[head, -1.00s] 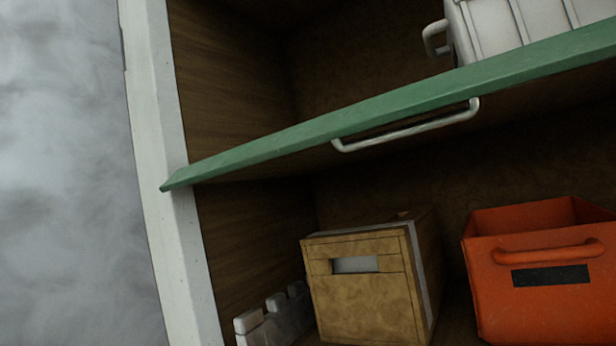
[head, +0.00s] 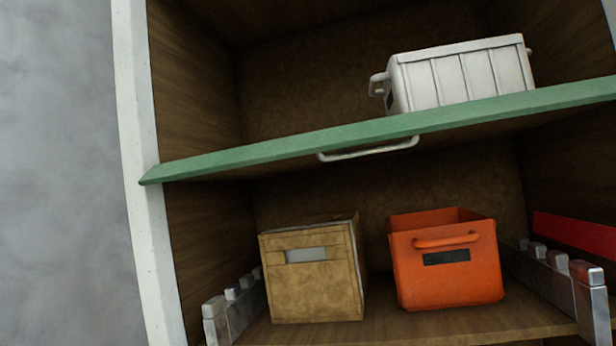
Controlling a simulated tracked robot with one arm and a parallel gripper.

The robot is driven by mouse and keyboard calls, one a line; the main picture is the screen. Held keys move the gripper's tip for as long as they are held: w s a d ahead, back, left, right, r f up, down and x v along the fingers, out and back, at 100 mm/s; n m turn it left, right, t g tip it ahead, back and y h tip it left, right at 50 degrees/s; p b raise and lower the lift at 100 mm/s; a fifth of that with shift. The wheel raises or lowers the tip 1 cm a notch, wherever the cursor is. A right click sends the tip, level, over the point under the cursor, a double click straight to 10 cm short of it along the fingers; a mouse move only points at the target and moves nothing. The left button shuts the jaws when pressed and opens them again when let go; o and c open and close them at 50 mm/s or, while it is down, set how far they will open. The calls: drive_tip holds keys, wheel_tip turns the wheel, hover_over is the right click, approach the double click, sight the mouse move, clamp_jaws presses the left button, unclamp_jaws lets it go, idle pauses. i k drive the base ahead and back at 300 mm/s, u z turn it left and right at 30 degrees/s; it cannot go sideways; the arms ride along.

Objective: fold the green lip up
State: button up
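The green lip (head: 260,150) runs across the front of the cabinet between the upper and lower compartments. It sticks out toward me, roughly level, seen nearly edge-on and tilted in the picture. A pale metal handle (head: 368,152) hangs from its underside near the middle. My gripper is not in view, and nothing touches the lip or its handle.
A white ribbed crate (head: 462,75) stands in the upper compartment behind the lip. Below are a tan box (head: 312,275) and an orange bin (head: 446,270), between notched grey rails (head: 236,308) (head: 555,285). A red strip (head: 575,234) is at right. A white post (head: 140,170) edges the left.

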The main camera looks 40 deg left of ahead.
sight(580, 94)
drive_tip(key=z, duration=0.15)
drive_tip(key=i, duration=0.95)
drive_tip(key=u, duration=0.1)
